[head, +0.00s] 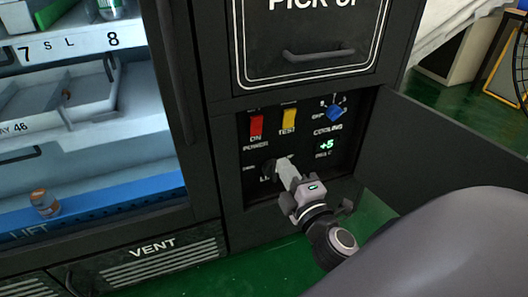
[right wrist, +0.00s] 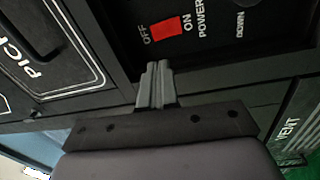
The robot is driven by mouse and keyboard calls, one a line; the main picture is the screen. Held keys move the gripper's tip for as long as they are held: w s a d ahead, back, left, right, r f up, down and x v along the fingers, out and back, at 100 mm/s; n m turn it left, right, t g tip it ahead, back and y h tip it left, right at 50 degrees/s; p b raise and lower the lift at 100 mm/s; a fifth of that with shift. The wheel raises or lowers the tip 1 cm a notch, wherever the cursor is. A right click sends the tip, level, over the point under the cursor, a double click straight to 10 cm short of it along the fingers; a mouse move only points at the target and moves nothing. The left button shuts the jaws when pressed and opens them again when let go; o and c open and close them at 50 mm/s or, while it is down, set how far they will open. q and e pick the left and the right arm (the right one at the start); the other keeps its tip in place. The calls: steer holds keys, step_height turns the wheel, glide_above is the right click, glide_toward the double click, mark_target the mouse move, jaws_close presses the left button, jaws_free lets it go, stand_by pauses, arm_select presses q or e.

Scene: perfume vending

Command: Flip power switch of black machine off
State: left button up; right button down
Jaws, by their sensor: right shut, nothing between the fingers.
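The black machine (head: 215,110) has an open compartment with a control panel. The red power switch (head: 256,127) sits at the panel's upper left, with ON and POWER printed below it. In the right wrist view the red switch (right wrist: 166,27) lies between the OFF and ON labels; I cannot tell which way it is tilted. My right gripper (head: 283,168) is shut and empty, in front of the lower panel, below and right of the red switch. In the right wrist view its fingertips (right wrist: 158,66) appear just short of the switch, apart from it. My left gripper is not in view.
A yellow TEST switch (head: 289,119), a blue cooling knob (head: 334,113) and a green display (head: 327,144) share the panel. An open dark door (head: 425,150) stands to the right. The PICK UP flap (head: 312,45) is above; the lit shelves (head: 75,95) are left.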

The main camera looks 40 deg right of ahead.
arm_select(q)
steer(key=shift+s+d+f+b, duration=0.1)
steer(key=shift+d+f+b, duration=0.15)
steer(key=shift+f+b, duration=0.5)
arm_select(e)
steer(key=shift+w+d+f+n+t+h, duration=0.15)
steer(key=shift+d+f+n+t+h, duration=0.15)
steer(key=shift+f+n, duration=0.25)
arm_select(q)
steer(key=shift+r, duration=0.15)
arm_select(e)
steer(key=shift+r, duration=0.15)
steer(key=p, duration=0.3)
glide_toward(260, 122)
steer(key=x, duration=0.5)
steer(key=shift+w+r, duration=0.15)
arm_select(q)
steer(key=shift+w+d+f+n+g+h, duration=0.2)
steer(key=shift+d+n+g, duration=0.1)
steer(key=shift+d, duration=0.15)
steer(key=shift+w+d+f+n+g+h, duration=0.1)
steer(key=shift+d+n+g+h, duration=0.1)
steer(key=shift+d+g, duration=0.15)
arm_select(e)
steer(key=shift+x, duration=0.75)
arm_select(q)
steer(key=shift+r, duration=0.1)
